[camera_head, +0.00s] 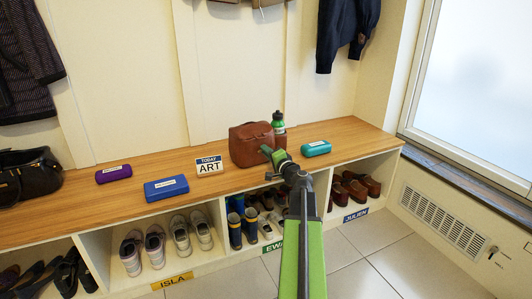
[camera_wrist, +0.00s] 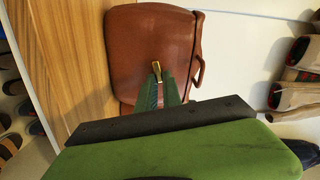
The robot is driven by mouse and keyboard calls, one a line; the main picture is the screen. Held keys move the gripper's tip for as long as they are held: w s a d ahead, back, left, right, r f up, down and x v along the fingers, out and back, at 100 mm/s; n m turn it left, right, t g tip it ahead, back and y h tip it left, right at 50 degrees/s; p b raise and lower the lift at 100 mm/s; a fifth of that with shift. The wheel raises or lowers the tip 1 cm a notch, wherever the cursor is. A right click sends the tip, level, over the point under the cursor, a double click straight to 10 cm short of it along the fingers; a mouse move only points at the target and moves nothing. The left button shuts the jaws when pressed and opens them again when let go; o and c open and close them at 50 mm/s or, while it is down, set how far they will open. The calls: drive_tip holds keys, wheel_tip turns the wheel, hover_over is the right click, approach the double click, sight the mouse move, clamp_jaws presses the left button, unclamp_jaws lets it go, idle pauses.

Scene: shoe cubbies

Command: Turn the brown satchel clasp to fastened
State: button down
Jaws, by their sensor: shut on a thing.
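The brown satchel (camera_head: 247,146) stands on the wooden bench top, and its front fills the upper middle of the wrist view (camera_wrist: 150,42). A small brass-coloured clasp (camera_wrist: 157,70) shows on its front. My gripper (camera_head: 270,155) reaches the satchel's front from my green arm; in the wrist view its green fingers (camera_wrist: 157,82) are shut on the clasp. The fingers cover the lower part of the clasp, and I cannot tell whether it is turned to fastened.
A green bottle (camera_head: 278,128) stands close behind the satchel. A teal case (camera_head: 316,148) lies to its right. Cubbies with shoes (camera_head: 181,236) are below.

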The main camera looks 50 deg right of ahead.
drive_tip(key=shift+a+f+m, duration=0.1)
drive_tip(key=shift+f+m, duration=0.1)
drive_tip(key=shift+m, duration=1.3)
drive_tip(key=c, duration=1.5)
unclamp_jaws()
